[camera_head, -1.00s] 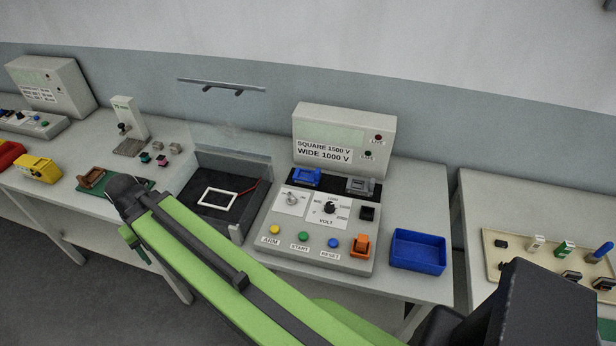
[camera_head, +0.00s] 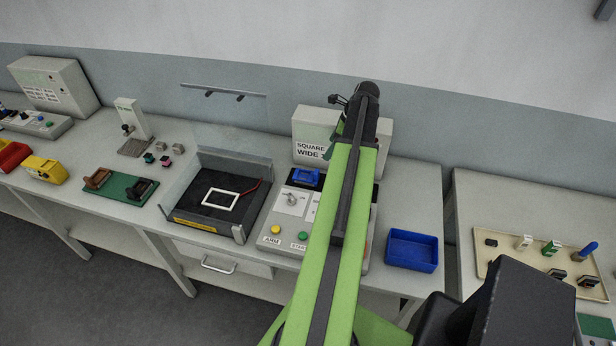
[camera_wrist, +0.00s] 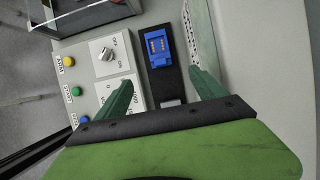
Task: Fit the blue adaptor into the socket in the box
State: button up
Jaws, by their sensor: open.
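The blue adaptor (camera_head: 306,176) sits on the dark strip of the grey tester. In the wrist view it (camera_wrist: 159,47) shows as a blue block with gold-coloured contacts on its face. My gripper (camera_wrist: 163,90) is open and empty; its two green fingers are apart above the dark strip, and the adaptor appears beyond their tips, between their lines. In the head view my gripper (camera_head: 342,100) is in front of the tester's upright display. The low dark box (camera_head: 200,222) stands left of the tester, with a white frame and a red wire inside. I cannot make out a socket in it.
The grey tester (camera_head: 272,240) has knobs and coloured buttons; my arm hides its right part. A blue bin (camera_head: 413,250) stands right of it. A green board (camera_head: 118,185) with brown and black parts lies left of the box. Clear panels rise around the box.

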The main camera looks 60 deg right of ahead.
aim_at(316, 172)
jog(key=b+x, duration=1.1)
jog(key=x, duration=0.1)
jog(key=shift+s+f, duration=0.15)
jog(key=shift+f, duration=0.15)
jog(key=b+x, duration=0.5)
jog(key=shift+s+f, duration=0.2)
jog(key=shift+f, duration=0.05)
jog(key=shift+r, duration=0.1)
jog(key=shift+c, duration=0.3)
jog(key=c, duration=1.6)
jog(key=shift+r, duration=0.1)
jog(key=shift+c, duration=0.2)
